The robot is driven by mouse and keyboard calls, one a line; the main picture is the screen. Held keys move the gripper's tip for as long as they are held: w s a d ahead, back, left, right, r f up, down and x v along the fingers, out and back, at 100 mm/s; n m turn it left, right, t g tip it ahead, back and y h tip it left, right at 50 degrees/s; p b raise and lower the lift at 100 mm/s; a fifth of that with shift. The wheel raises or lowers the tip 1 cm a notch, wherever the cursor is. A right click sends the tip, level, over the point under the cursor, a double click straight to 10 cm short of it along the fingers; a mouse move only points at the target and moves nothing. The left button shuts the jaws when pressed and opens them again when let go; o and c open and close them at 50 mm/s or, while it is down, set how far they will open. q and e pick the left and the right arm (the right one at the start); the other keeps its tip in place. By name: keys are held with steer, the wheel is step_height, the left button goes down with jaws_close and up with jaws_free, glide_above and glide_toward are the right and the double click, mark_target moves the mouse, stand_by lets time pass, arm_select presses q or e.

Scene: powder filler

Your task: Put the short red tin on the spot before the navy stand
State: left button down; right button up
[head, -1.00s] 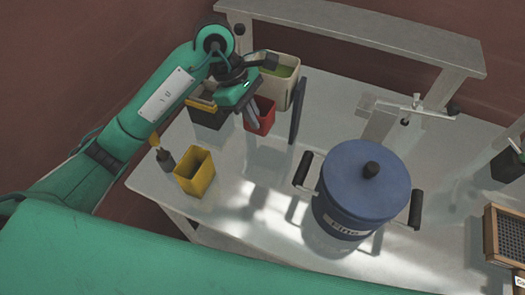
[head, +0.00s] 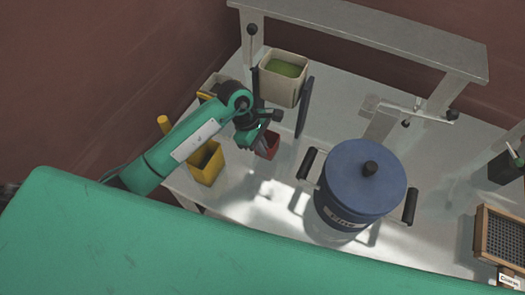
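The short red tin (head: 271,146) is on the left part of the table, partly hidden by my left gripper (head: 263,142). The gripper's fingers point down at the tin's wall and appear shut on it. I cannot tell whether the tin touches the table. A thin dark upright piece (head: 304,107) behind and right of the tin may be the navy stand. The spot before it has no mark that I can make out. My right gripper is not in view.
A yellow tin (head: 207,165) stands left of the gripper, partly behind my arm. A cream bin (head: 283,79) with green contents stands behind. A large blue lidded pot (head: 360,190) with side handles stands right. Bare table lies between the red tin and pot.

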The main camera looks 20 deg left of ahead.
mark_target(264, 158)
arm_select(q)
step_height(264, 158, down, 4)
steer(key=shift+f+p, duration=0.1)
steer(key=shift+p, duration=0.55)
steer(key=shift+f, duration=0.15)
steer(key=c, duration=1.7)
jaws_free()
steer(key=shift+b+v, duration=2.8)
steer(key=shift+v, duration=3.4)
